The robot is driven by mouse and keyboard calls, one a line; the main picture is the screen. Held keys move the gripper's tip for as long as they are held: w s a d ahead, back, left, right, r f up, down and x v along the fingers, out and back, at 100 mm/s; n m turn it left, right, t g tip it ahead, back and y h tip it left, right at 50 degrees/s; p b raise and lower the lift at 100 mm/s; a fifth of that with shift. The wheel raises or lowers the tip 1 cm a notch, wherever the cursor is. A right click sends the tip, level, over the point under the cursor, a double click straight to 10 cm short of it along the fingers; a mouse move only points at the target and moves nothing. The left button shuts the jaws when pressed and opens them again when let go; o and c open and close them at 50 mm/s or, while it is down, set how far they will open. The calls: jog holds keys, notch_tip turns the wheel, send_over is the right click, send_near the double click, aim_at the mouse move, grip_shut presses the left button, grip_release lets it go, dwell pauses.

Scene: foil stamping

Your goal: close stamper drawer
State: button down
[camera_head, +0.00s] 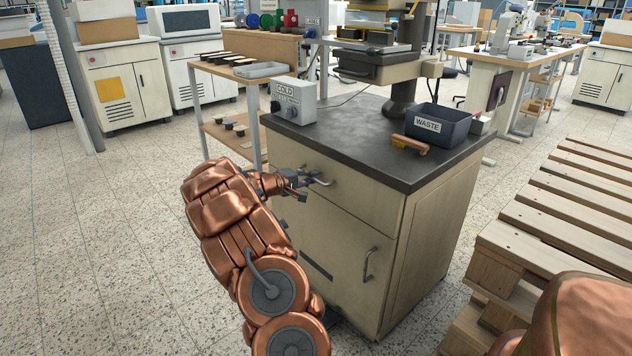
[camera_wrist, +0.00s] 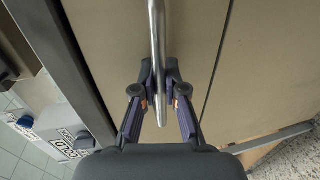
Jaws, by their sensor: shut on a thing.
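The stamper cabinet (camera_head: 340,235) stands at centre right, with its top drawer (camera_head: 365,203) just under the dark worktop. The drawer front looks about flush with the cabinet face; a small gap cannot be ruled out. My gripper (camera_head: 300,182) is at the drawer's metal handle (camera_head: 318,178). In the wrist view my gripper (camera_wrist: 158,78) has its two fingers closed from both sides on the handle bar (camera_wrist: 157,38). The tan drawer front (camera_wrist: 195,35) lies right behind the bar, with a seam on its right. Part of the handle is hidden by the fingers in the head view.
A COLD box (camera_head: 294,100), a WASTE bin (camera_head: 438,124) and a wooden-handled tool (camera_head: 410,145) sit on the worktop (camera_head: 350,140). The stamping press (camera_head: 385,65) stands behind. Wooden pallets (camera_head: 560,215) lie to the right. The floor at left is clear.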

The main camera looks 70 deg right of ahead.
jog(key=shift+d, duration=0.15)
jog(key=c, duration=1.5)
grip_release()
jog(key=shift+s+d, duration=0.1)
jog(key=shift+s, duration=0.05)
jog(key=o, duration=0.3)
jog(key=v, duration=1.2)
